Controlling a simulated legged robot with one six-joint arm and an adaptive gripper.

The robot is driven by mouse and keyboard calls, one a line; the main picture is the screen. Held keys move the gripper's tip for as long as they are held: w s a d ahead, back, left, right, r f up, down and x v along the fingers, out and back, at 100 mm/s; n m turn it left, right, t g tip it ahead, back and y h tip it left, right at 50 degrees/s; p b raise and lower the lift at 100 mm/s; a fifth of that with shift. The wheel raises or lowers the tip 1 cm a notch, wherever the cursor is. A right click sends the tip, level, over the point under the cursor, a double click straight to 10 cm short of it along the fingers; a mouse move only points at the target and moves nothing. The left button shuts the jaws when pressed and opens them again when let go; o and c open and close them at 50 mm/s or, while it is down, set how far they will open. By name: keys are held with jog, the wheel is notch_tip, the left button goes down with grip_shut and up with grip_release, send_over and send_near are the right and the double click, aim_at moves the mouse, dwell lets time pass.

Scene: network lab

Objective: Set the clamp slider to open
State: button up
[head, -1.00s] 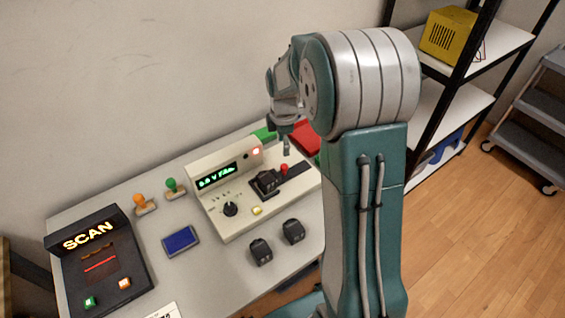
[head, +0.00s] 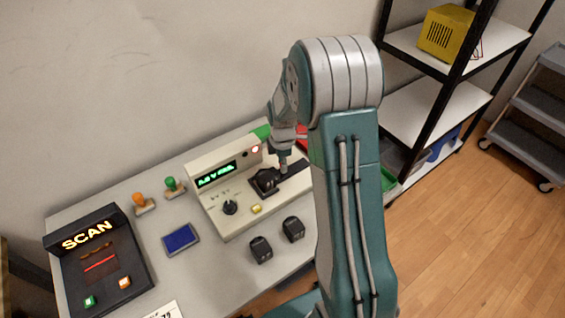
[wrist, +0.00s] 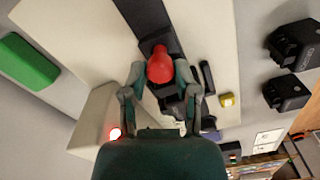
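The clamp slider has a red knob (wrist: 160,66) on a dark track on the beige tester (head: 237,221). In the wrist view the knob stands between the two fingertips of my gripper (wrist: 160,72), which are apart with a small gap on each side. In the head view my gripper (head: 283,166) is low over the track (head: 295,177) and hides the red knob. A black module (head: 266,181) sits in the socket at the left end of the track. I cannot tell whether the fingers touch the knob.
The tester also has a green-lit display (head: 216,175), a black dial (head: 230,207), a yellow button (head: 256,209) and a red lamp (head: 255,149). Two black modules (head: 261,249) lie in front. A blue pad (head: 181,239), stamps and a SCAN station (head: 99,265) are left.

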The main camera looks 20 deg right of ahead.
aim_at(293, 169)
grip_shut()
jog(key=shift+w+d, duration=0.15)
jog(key=shift+d, duration=0.7)
jog(key=shift+w+d, duration=0.1)
jog(key=shift+d, duration=0.7)
jog(key=shift+a, duration=0.1)
jog(key=o, duration=0.8)
grip_release()
jog(key=shift+d, duration=0.35)
